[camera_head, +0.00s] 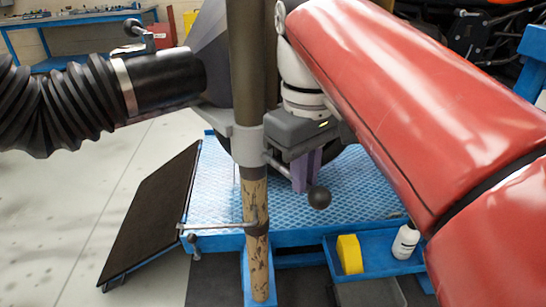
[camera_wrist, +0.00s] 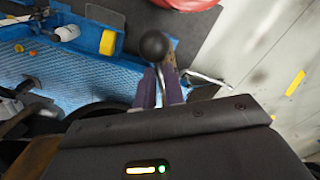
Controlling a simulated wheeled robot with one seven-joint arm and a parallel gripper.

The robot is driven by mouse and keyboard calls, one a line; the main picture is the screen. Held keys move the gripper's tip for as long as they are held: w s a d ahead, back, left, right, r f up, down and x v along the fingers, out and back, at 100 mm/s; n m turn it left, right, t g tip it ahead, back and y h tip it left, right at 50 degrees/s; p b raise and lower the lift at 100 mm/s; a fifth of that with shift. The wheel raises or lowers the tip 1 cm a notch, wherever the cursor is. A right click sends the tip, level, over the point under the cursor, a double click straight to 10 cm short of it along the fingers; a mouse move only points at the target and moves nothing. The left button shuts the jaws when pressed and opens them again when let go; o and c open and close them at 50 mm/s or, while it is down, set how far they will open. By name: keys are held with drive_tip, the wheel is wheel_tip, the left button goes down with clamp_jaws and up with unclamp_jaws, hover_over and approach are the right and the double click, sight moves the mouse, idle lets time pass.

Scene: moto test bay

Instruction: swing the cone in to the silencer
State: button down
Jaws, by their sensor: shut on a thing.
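The black extraction cone (camera_head: 168,80) is on the end of a ribbed hose (camera_head: 60,105) at the left of the head view, with a metal clamp behind it. Its open end points right, towards the post (camera_head: 245,75). A grey collar (camera_head: 248,147) on the post carries a thin lever ending in a black ball knob (camera_head: 319,197). My gripper (camera_head: 307,172) has its purple fingers shut on this lever beside the knob. The wrist view shows the fingers (camera_wrist: 160,88) around the lever and the knob (camera_wrist: 155,45) beyond them. I cannot make out the silencer; the post and arm hide much behind.
A blue ribbed platform (camera_head: 345,185) lies below, with a dark ramp (camera_head: 153,215) at its left. A blue tray (camera_head: 372,262) holds a yellow block (camera_head: 349,254) and a white bottle (camera_head: 405,242). A workbench (camera_head: 80,22) stands at the back left. Left floor is clear.

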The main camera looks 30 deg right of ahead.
drive_tip(key=shift+r, duration=0.1)
drive_tip(key=c, duration=1.5)
unclamp_jaws()
drive_tip(key=shift+d, duration=0.1)
wheel_tip(320, 180, up, 8)
drive_tip(key=shift+p, duration=0.4)
drive_tip(key=shift+s, duration=0.1)
